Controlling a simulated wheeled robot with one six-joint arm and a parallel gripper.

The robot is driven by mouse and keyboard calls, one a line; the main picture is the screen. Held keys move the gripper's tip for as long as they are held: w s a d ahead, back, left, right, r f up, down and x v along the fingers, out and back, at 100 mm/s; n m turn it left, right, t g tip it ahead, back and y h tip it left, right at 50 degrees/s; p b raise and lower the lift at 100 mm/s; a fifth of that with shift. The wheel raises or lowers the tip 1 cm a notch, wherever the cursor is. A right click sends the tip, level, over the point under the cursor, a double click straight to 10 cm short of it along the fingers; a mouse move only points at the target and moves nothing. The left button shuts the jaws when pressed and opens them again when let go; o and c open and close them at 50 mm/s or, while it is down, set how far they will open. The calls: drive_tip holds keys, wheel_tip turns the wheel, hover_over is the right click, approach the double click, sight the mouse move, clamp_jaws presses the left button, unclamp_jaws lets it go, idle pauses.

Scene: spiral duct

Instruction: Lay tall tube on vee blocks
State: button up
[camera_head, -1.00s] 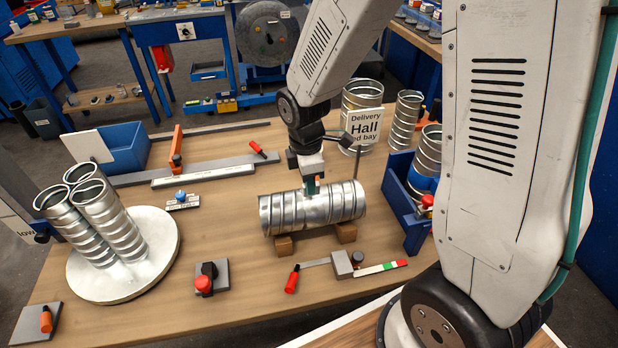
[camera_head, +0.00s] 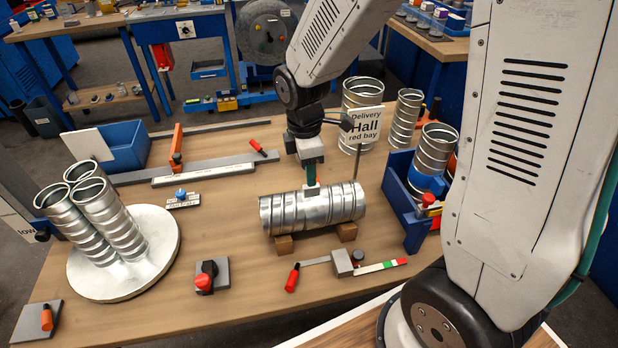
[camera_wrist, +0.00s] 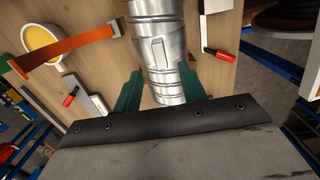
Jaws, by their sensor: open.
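A silver spiral tube (camera_head: 335,208) lies on its side on two wooden vee blocks (camera_head: 284,244) in the middle of the bench. A short square tab stands on its top. My gripper (camera_head: 311,183) is above the tube's middle, pointing down. In the wrist view its green fingers (camera_wrist: 158,92) are apart, with the tube (camera_wrist: 157,50) seen between and beyond them. I cannot tell whether a finger touches the tube. Several upright tubes (camera_head: 105,215) stand together on a round plate (camera_head: 160,268) at left. Other tubes stand at the back, a wide one (camera_head: 361,95) and a narrow one (camera_head: 405,118).
A sign (camera_head: 365,125) on a post stands close behind the tube. A blue rack (camera_head: 398,200) holding a tube is at right. A red-handled tool (camera_head: 293,278) and a clamp block (camera_head: 342,262) lie in front. A blue bin (camera_head: 125,147) is at back left.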

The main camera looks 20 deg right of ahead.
drive_tip(key=shift+a+r, duration=0.1)
drive_tip(key=shift+r, duration=1.65)
